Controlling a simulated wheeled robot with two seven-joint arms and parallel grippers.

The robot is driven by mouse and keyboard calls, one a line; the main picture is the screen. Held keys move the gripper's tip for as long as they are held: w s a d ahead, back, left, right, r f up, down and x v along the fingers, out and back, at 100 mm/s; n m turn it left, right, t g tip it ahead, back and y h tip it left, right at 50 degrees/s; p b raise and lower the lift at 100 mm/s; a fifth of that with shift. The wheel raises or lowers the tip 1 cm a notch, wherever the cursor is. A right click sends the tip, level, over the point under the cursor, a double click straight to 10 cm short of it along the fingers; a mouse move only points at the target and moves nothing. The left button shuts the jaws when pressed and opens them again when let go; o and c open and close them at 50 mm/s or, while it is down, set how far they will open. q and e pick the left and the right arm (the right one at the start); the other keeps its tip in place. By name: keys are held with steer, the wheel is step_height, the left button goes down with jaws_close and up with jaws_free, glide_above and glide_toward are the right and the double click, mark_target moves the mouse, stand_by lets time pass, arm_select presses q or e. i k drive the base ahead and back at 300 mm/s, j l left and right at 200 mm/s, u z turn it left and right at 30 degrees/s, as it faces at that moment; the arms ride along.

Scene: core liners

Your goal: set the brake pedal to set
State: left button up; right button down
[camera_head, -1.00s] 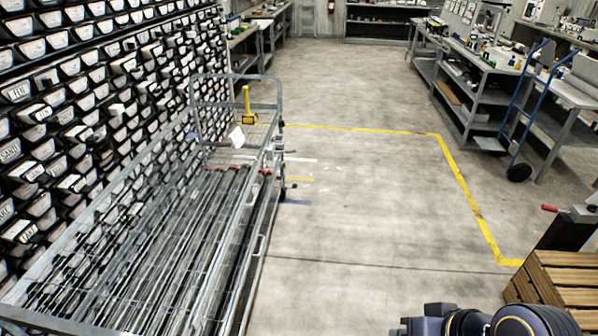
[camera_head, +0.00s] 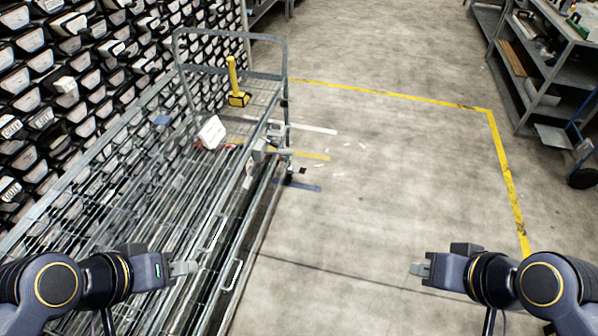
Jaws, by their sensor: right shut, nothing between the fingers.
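A long grey metal cart (camera_head: 232,238) with wire-mesh sides stands on the left, its tall end frame at the far side. Small grey fittings (camera_head: 259,150) sit on its right side near the far end, with a dark part (camera_head: 296,170) low beside them. I cannot tell which part is the brake pedal; it is too small or hidden. My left gripper (camera_head: 185,268) appears in front of the cart's near part; I cannot tell whether its jaws are open. My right gripper (camera_head: 419,269) is shut and empty over bare floor, well right of the cart.
A yellow upright tool (camera_head: 236,82) and a white card (camera_head: 212,132) are at the cart's far end. A wall of labelled bins (camera_head: 40,60) borders its left. Yellow line (camera_head: 505,170) marks clear floor on the right. Shelving (camera_head: 540,75) stands at the upper right.

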mark_target(297, 170)
steer(key=u, duration=0.45)
steer(key=i+l+u, duration=0.3)
steer(key=u, duration=0.2)
steer(key=i+l+u, duration=0.2)
steer(key=l+u, duration=0.3)
steer(key=i+l, duration=0.15)
steer(key=l, duration=0.25)
steer(key=i+l+u, duration=0.1)
steer(key=l, duration=0.3)
steer(key=i+l, duration=0.15)
steer(key=l, duration=0.25)
steer(key=i+l+u, duration=0.1)
steer(key=l, duration=0.3)
steer(key=i+l, duration=0.1)
steer(key=l, duration=0.3)
steer(key=i+l+u, duration=0.1)
steer(key=l, duration=0.35)
